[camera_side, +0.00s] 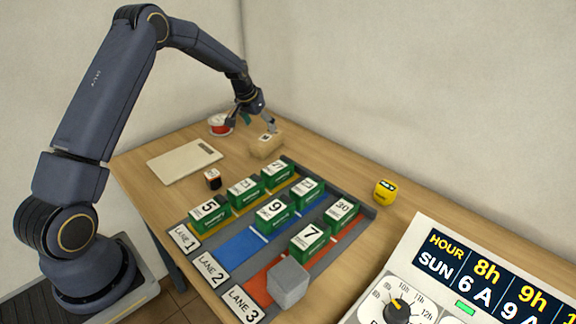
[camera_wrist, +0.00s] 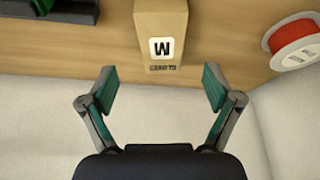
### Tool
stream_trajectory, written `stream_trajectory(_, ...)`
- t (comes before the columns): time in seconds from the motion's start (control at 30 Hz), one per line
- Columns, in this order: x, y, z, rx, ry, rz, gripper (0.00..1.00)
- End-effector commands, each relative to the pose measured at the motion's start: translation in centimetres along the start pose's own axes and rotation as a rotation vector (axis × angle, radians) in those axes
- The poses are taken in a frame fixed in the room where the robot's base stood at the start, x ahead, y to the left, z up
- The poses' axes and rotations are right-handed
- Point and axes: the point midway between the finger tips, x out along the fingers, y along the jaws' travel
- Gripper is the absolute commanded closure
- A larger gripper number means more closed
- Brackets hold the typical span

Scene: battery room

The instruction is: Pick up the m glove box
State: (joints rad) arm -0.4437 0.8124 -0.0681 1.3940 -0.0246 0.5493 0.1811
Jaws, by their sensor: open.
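The m glove box (camera_side: 266,146) is a small tan carton on the wooden table near the back wall. In the wrist view the glove box (camera_wrist: 161,32) shows a white label with a black M and smaller print below it. My gripper (camera_side: 253,124) is beside the box in the side view. In the wrist view my gripper (camera_wrist: 160,85) is open, with its two green-padded fingers wide apart and nothing between them. The box lies just beyond the fingertips, roughly centred between them.
A red spool (camera_side: 220,124) stands left of the box. Nearby are a flat beige panel (camera_side: 184,161) and a small dark block (camera_side: 212,178). A lane tray (camera_side: 217,271) holds several green numbered boxes. A yellow item (camera_side: 385,190) sits to the right. The wall is close behind.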

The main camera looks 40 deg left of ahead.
Motion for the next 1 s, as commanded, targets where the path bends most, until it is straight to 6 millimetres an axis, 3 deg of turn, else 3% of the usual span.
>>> stream_trajectory(0.1, 2.0, 0.0, 0.0, 0.001, -0.001, 0.0, 0.1)
stream_trajectory(0.33, 3.8, -0.1, -0.1, 0.001, 0.0, 0.0, 0.1)
stream_trajectory(0.6, 7.7, -0.3, -0.5, 0.002, 0.0, 0.0, 0.1)
stream_trajectory(1.0, 8.2, -0.3, -0.5, 0.002, 0.002, 0.0, 0.1)
